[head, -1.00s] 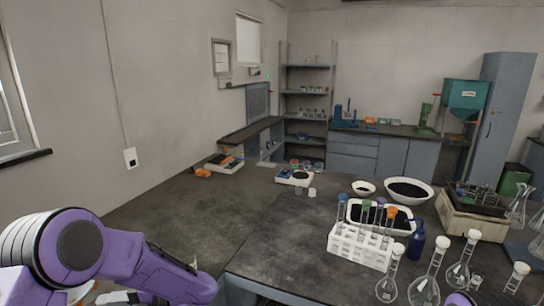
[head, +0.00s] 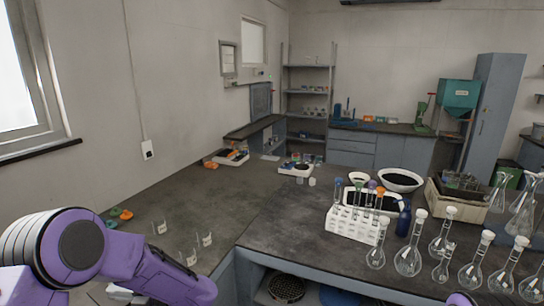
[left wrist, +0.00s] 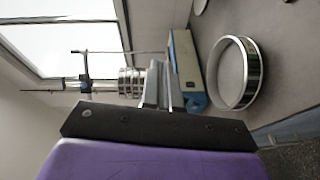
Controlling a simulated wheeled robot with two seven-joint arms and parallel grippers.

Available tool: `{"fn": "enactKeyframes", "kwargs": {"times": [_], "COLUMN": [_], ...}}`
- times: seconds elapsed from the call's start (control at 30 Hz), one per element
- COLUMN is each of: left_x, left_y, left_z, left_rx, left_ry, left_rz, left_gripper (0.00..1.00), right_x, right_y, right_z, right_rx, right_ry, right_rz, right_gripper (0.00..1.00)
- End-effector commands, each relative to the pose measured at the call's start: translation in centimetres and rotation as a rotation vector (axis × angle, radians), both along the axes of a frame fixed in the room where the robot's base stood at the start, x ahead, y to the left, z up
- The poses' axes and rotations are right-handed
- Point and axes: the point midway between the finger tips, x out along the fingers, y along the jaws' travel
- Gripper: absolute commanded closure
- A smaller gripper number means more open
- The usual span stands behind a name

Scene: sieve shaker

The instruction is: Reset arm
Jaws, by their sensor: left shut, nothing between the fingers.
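My left arm (head: 75,245), purple with a black and white joint, reaches in at the lower left of the head view, low over the left side of the bench. In the left wrist view the two grey fingers of my left gripper (left wrist: 158,86) are together with nothing between them. A round metal sieve (left wrist: 237,72) lies apart from the fingers, to their right in that view. A stack of metal sieves (left wrist: 130,82) and a blue and grey device (left wrist: 185,65) show beyond the fingers. My right gripper is not in view.
A white rack of tubes (head: 352,226) and several glass flasks (head: 408,258) stand on the bench at right. Several small clear vessels (head: 192,257) stand near my left arm. The bench middle (head: 265,215) is clear. Below it is an open shelf with a dark round sieve (head: 287,288).

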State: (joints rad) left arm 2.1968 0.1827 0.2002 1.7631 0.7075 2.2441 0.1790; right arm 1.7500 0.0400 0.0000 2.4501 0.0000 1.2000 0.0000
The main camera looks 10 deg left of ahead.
Motion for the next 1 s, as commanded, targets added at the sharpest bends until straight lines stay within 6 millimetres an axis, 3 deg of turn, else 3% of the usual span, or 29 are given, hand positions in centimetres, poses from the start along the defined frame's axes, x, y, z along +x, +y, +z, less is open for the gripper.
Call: {"fn": "enactKeyframes", "kwargs": {"times": [0.13, 0.23, 0.37, 0.47, 0.57, 0.67, 0.73, 0.8, 0.9, 1.0], "left_x": [1.7, 2.8, 3.0, 1.8, -1.5, -7.2, -12.0, -16.8, -22.4, -25.3], "left_y": [-0.1, -0.7, -2.5, -4.4, -6.6, -8.9, -10.3, -11.1, -11.4, -11.0], "left_z": [-1.3, -3.8, -9.3, -14.4, -20.6, -27.3, -31.1, -34.0, -36.6, -38.2], "left_rx": [0.0, 0.003, 0.001, -0.011, -0.042, -0.101, -0.157, -0.218, -0.293, -0.337], "left_ry": [0.137, 0.288, 0.546, 0.753, 0.996, 1.263, 1.431, 1.572, 1.705, 1.771], "left_rz": [-0.193, -0.374, -0.642, -0.838, -1.051, -1.276, -1.414, -1.521, -1.597, -1.598], "left_gripper": [1.0, 1.0, 1.0, 1.0, 1.0, 1.0, 1.0, 1.0, 1.0, 1.0], "right_x": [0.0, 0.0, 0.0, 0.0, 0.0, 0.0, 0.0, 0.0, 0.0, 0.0], "right_y": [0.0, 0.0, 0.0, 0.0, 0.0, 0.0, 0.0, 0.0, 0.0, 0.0], "right_z": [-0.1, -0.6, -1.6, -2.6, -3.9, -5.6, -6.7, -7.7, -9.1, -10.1], "right_rx": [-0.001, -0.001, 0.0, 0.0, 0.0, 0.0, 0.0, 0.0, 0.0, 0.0], "right_ry": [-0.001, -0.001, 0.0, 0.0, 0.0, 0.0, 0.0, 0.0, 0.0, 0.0], "right_rz": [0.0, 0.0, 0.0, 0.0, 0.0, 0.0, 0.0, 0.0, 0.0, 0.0], "right_gripper": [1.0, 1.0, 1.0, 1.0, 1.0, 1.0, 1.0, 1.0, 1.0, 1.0]}}
